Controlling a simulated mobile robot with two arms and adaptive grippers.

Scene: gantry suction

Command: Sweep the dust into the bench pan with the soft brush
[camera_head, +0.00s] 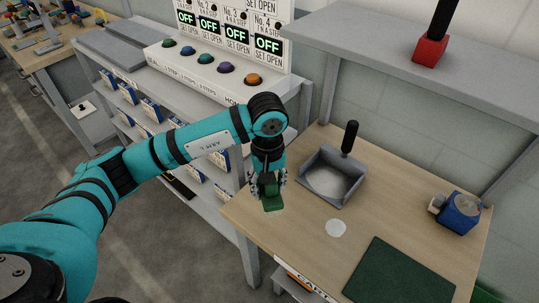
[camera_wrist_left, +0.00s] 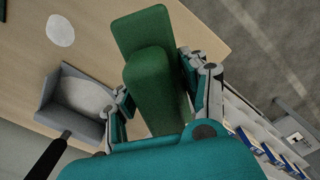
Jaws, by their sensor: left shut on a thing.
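My left gripper (camera_head: 268,182) is shut on the green soft brush (camera_head: 273,202), holding it at the bench's left edge, left of the pan. In the left wrist view the brush (camera_wrist_left: 150,75) sits between the fingers of the gripper (camera_wrist_left: 160,105). I cannot tell if it touches the bench. The grey bench pan (camera_head: 347,165) stands on the bench with its black handle up; it also shows in the left wrist view (camera_wrist_left: 88,127). A pale patch lies inside it. A round whitish dust patch (camera_head: 336,228) lies on bare wood in front of the pan, also in the wrist view (camera_wrist_left: 60,30).
A dark green mat (camera_head: 400,275) lies at the bench's front right. A blue device (camera_head: 460,212) stands at the right. A grey shelf (camera_head: 390,50) with a red block (camera_head: 430,50) overhangs the back. A button panel (camera_head: 210,72) is at the back left.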

